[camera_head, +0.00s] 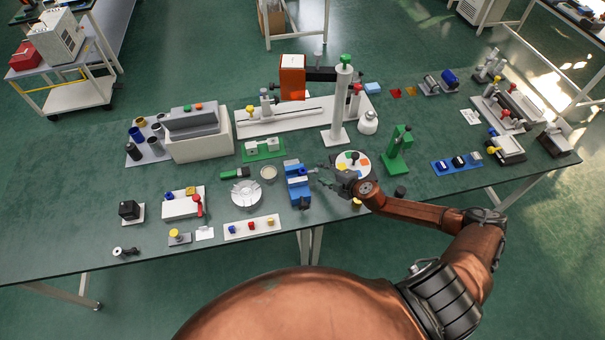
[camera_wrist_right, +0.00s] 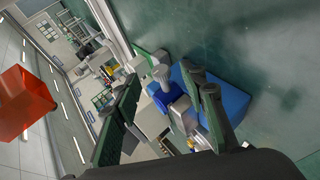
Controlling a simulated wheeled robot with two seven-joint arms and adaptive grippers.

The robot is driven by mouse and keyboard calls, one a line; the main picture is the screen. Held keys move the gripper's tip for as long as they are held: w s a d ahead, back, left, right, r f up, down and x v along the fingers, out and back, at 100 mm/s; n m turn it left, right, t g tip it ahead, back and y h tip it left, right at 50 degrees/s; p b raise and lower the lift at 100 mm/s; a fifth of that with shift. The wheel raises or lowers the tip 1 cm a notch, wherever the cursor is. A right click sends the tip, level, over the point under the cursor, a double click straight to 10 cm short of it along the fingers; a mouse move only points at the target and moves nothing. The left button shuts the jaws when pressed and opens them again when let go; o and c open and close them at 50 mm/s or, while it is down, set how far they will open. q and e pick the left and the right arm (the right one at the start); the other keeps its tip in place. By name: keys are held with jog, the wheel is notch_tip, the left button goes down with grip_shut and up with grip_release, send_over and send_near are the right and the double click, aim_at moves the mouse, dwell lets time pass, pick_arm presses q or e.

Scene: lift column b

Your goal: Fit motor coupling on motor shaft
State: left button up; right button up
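My right gripper (camera_head: 319,178) is at the middle of the bench, just right of a blue vise-like fixture (camera_head: 298,188) with silver parts. In the right wrist view the two fingers (camera_wrist_right: 165,110) stand apart, with nothing clearly held between them. The blue base (camera_wrist_right: 222,98) lies beyond and beside the right finger, with a blue block and a silver cylinder (camera_wrist_right: 181,108) on it. A grey round-headed part (camera_wrist_right: 160,72) shows beyond. A silver motor-like cylinder (camera_head: 430,84) and a blue one (camera_head: 449,76) lie at the back right. I cannot tell which part is the coupling. My left gripper is out of view.
A white column with a green top (camera_head: 342,105) stands behind the gripper. A disc with coloured patches (camera_head: 353,158) is close behind my right wrist. A green press (camera_head: 398,150) stands to its right. A round grey dish (camera_head: 248,194) lies left of the fixture.

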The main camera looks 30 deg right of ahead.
jog(key=shift+x, duration=1.45)
jog(key=shift+c, duration=0.4)
grip_shut()
